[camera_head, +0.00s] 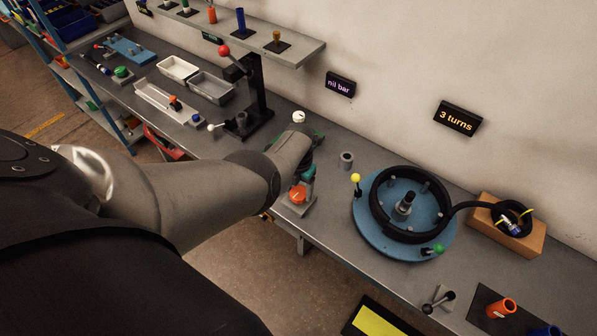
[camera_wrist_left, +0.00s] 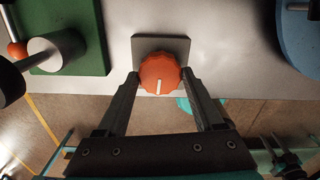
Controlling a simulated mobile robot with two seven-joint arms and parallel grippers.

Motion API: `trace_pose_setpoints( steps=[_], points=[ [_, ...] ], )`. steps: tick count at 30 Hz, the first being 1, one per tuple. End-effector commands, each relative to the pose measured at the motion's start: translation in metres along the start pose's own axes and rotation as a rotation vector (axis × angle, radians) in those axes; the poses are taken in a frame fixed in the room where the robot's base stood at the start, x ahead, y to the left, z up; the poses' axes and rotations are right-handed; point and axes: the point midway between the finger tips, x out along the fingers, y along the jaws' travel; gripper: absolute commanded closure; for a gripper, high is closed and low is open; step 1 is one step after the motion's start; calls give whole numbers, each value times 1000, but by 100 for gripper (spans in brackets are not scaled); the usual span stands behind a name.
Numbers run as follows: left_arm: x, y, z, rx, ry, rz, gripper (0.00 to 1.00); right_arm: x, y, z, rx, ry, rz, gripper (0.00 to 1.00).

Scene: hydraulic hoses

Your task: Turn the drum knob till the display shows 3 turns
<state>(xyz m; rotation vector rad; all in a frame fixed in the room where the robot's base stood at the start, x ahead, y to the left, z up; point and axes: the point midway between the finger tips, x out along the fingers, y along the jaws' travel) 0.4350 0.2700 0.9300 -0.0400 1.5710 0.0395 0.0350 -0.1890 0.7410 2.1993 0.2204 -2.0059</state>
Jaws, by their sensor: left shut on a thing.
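The wall display (camera_head: 458,117) on the right reads "3 turns". The blue drum (camera_head: 366,232) carries a coiled black hose, a green knob (camera_head: 437,248) on its near right rim and a yellow-topped post at its left. My left gripper (camera_head: 302,182) is at the bench's front edge, left of the drum and apart from it. In the left wrist view its two fingers (camera_wrist_left: 160,80) are shut on an orange ribbed knob (camera_wrist_left: 159,72) with a white mark, on a grey plate. The orange knob (camera_head: 298,194) also shows in the head view. My right gripper is out of view.
A second display (camera_head: 340,85) reads "nil bar". A black stand with a red-ball lever (camera_head: 224,50) is behind my arm. An orange box (camera_head: 532,238) with a hose end is right of the drum. Orange (camera_head: 501,308) and blue cylinders stand at the front right.

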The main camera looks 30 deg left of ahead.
Motion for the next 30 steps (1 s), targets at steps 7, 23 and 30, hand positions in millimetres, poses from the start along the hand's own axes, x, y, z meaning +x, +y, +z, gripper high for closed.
trace_pose_setpoints(
  steps=[7,23,30],
  points=[
    [-1,1,2,-59,-4,1,87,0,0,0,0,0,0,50],
    [-1,1,2,-68,-5,2,24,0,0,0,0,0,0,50],
    [0,0,1,-68,-2,1,1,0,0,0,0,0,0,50]
  ],
)
